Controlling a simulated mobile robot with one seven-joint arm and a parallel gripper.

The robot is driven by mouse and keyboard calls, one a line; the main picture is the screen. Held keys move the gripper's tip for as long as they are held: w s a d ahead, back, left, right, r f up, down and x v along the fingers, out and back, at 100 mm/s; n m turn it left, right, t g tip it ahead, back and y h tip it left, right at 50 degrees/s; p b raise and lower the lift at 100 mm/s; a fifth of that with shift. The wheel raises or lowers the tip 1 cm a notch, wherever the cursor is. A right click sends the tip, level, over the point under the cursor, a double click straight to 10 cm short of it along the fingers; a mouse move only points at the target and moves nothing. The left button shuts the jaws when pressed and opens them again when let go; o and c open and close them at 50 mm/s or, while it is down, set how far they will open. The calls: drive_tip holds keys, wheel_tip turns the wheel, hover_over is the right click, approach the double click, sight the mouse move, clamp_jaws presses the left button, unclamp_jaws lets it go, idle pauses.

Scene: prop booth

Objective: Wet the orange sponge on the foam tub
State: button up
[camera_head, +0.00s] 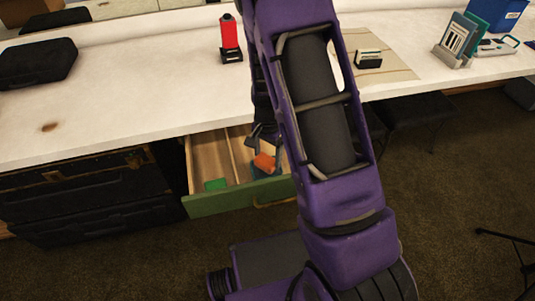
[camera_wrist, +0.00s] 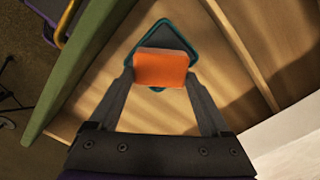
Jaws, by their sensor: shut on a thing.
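The orange sponge (camera_head: 264,161) is held between the fingers of my gripper (camera_wrist: 160,77). In the wrist view the sponge (camera_wrist: 161,68) sits squarely between the two fingertips. A teal-rimmed, dark diamond-shaped item, seemingly the foam tub (camera_wrist: 165,33), lies behind and below the sponge in the open drawer. The sponge covers its middle, so I cannot tell whether they touch. In the head view a dark blue patch of it (camera_head: 262,173) shows just under the sponge. My arm hides part of the drawer's right side.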

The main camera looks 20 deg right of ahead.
sight(268, 158)
drive_tip(key=shift+f, duration=0.4)
idle(1.3)
drive_tip(key=shift+r, duration=0.1)
drive_tip(key=shift+r+p, duration=2.45)
drive_tip(key=shift+r, duration=1.05)
